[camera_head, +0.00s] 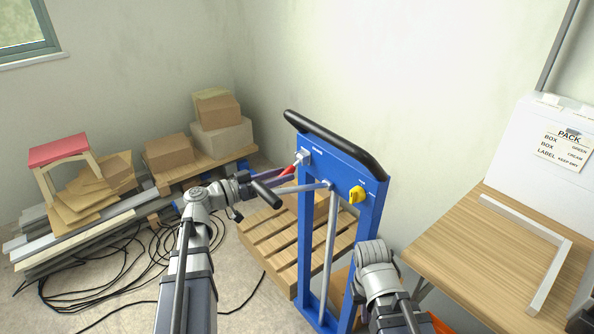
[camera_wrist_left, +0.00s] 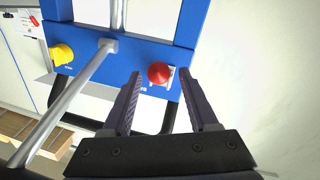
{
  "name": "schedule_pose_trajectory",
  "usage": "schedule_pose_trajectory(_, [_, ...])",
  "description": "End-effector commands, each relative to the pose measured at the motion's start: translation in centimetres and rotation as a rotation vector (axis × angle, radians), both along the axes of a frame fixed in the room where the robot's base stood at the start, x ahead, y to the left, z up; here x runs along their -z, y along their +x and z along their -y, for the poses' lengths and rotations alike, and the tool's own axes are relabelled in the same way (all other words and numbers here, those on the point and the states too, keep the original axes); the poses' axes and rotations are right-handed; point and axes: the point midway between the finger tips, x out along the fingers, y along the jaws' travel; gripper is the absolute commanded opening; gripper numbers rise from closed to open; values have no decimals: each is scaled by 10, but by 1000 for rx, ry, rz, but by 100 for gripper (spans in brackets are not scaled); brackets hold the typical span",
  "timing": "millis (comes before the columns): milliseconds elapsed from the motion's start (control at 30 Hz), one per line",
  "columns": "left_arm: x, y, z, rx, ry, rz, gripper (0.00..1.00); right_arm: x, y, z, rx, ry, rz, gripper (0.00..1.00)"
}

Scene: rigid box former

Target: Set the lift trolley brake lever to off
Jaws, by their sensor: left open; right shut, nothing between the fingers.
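The lift trolley (camera_head: 365,287) has a blue frame with a black top bar. A red-tipped lever (camera_head: 287,171) sticks out from a block at the left of its upper panel. In the left wrist view its round red end (camera_wrist_left: 160,72) lies just beyond the finger gap, pointing at the camera. My left gripper (camera_head: 273,177) is open and empty in front of the lever; its fingers (camera_wrist_left: 157,88) show no contact. The lever's setting cannot be read. My right wrist (camera_head: 375,256) is low, right of the frame; its gripper is shut, the fingers mostly hidden.
A yellow knob (camera_head: 357,194) is on the panel's right. A grey rod with a black grip (camera_head: 265,193) reaches out close below my left gripper. A wooden pallet (camera_head: 262,234) lies beneath. A table (camera_head: 470,250) stands right; loose cables (camera_head: 135,262) lie on the floor left.

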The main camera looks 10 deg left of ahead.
Motion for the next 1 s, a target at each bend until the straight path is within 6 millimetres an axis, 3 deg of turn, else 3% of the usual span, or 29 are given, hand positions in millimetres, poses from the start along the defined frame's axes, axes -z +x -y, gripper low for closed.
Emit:
schedule_pose_trajectory(300, [0,31,33,2,0,0,60,0,0,0,0,0,0,0])
schedule_pose_trajectory(733, [0,36,39,1,1,0,60,0,0,0,0,0,0,0])
schedule_pose_trajectory(1000, [0,36,39,0,0,0,30,0,0,0,0,0,0,0])
